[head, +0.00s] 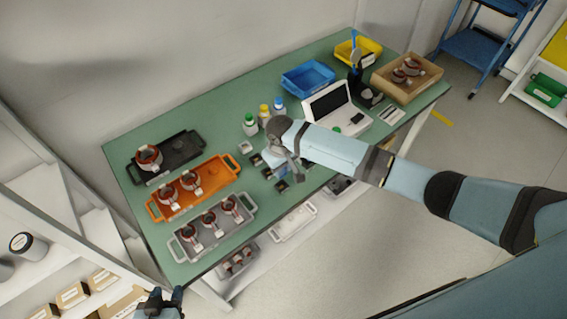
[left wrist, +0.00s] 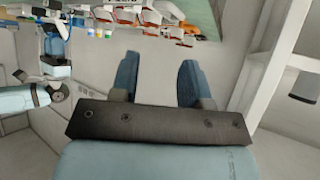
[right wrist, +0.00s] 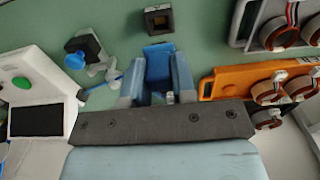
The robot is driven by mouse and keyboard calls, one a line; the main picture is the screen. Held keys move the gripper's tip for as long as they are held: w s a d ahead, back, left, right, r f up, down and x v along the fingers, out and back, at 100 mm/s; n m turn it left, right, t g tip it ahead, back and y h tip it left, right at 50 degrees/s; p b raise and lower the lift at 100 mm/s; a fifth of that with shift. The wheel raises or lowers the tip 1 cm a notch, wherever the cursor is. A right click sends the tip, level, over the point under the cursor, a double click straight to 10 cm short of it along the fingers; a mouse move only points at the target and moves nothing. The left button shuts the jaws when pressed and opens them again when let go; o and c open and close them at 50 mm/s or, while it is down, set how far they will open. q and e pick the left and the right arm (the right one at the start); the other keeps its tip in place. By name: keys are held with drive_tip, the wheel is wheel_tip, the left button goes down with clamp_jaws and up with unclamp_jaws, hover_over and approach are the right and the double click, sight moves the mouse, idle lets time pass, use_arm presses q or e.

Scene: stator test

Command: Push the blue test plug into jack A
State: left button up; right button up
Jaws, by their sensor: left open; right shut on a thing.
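My right gripper (right wrist: 157,82) is shut on a blue block-shaped piece, the blue test plug (right wrist: 158,62), between its fingers over the green table. In the head view my right gripper (head: 285,165) is beside several small black blocks, and the arm partly hides that spot. A black square block with an opening (right wrist: 158,20) lies beyond the plug, apart from it in the picture. Another black block (right wrist: 88,45) lies to its left, with a blue round piece by it. I cannot read which is jack A. My left gripper (head: 172,294) is open and empty near the shelf; its fingers show in the left wrist view (left wrist: 158,82).
The white tester (head: 338,107) stands right of the blocks. The orange tray (head: 212,189), grey tray (head: 184,252) and black tray (head: 185,146) fill the left of the table. Small bottles (head: 250,125) stand behind. A blue bin (head: 307,77) is at the back.

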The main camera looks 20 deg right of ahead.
wheel_tip(320, 180, down, 2)
drive_tip(key=shift+f+b, duration=0.2)
drive_tip(key=shift+b, duration=0.85)
drive_tip(key=shift+f+b, duration=0.65)
drive_tip(key=shift+b, duration=0.15)
drive_tip(key=shift+f+b, duration=0.35)
drive_tip(key=shift+b, duration=0.05)
drive_tip(key=shift+p, duration=0.55)
drive_tip(key=shift+f, duration=1)
